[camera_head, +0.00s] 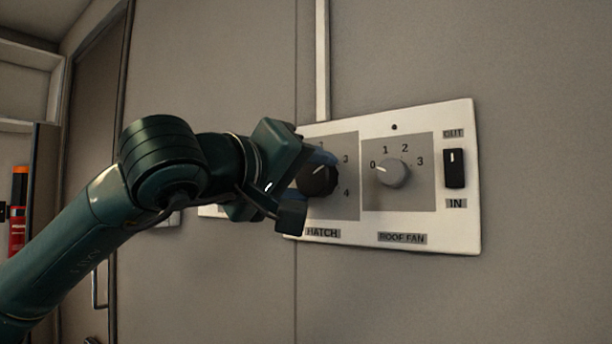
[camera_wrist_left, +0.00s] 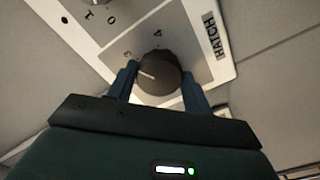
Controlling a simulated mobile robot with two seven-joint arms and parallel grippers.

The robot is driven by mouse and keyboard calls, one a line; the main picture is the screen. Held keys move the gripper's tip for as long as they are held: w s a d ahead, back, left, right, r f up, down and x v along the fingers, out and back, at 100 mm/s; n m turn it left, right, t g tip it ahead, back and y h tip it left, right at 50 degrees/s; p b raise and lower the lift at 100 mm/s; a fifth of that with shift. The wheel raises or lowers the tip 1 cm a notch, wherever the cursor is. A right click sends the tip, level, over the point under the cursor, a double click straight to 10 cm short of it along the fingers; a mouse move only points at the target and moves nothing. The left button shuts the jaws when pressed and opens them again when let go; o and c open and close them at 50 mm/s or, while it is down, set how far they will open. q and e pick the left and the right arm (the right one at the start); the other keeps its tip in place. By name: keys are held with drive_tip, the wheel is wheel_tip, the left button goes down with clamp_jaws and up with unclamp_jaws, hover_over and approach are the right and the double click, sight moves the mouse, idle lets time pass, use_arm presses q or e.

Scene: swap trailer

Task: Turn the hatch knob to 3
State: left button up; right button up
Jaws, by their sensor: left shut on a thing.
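The black hatch knob (camera_head: 318,178) sits on the left part of the white wall panel (camera_head: 460,225), above the HATCH label (camera_head: 322,232). My left gripper (camera_head: 309,178) is shut on the knob, one finger on each side of it. In the left wrist view the knob (camera_wrist_left: 160,75) lies between the two blue fingers of the gripper (camera_wrist_left: 165,85). Its white pointer line aims roughly at the numeral 3 (camera_wrist_left: 127,54), beside one finger; exact alignment is hard to tell. The numeral 4 (camera_wrist_left: 158,32) is clear. The arm hides the left part of the hatch dial in the head view.
A grey roof fan knob (camera_head: 391,172) is just right of the hatch knob, its mark towards 0. A black OUT/IN switch (camera_head: 455,168) is at the panel's right end. The wall right of the panel is bare.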

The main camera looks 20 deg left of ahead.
use_arm(q)
drive_tip(key=shift+f, duration=0.1)
drive_tip(key=o, duration=1)
drive_tip(key=shift+s, duration=0.1)
drive_tip(key=v, duration=1.3)
drive_tip(key=shift+b, duration=0.4)
